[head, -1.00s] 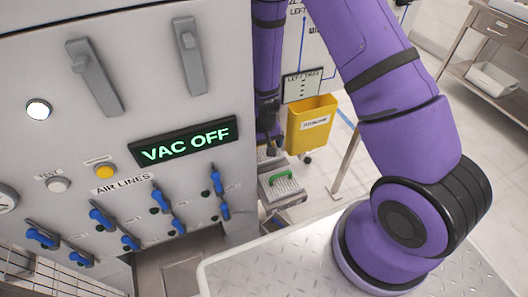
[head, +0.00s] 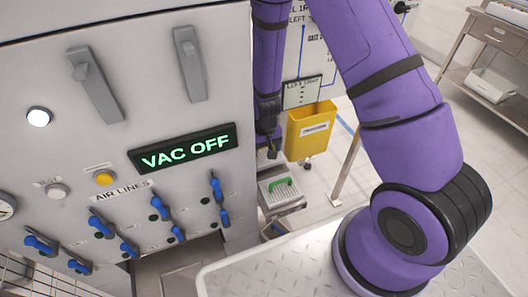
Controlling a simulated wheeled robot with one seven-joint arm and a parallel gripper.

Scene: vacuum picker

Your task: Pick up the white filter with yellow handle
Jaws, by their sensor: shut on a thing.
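My gripper (head: 272,153) hangs down beside the left side of the yellow bin, close to the cabinet's right edge. Its jaws are small and dark in this view. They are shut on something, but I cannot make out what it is. No yellow handle of a white filter can be picked out. A pale patch shows just behind and below the fingertips, too small to identify. A green handle (head: 280,182) stands on a pale grated piece in a grey unit (head: 285,204) below the gripper.
The yellow bin (head: 311,132) stands right of my gripper. The grey cabinet (head: 140,70) fills the left, with a "VAC OFF" display (head: 185,153) and several blue valves. A steel table (head: 490,62) with a white tray (head: 492,87) stands at the right. Pale floor lies between.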

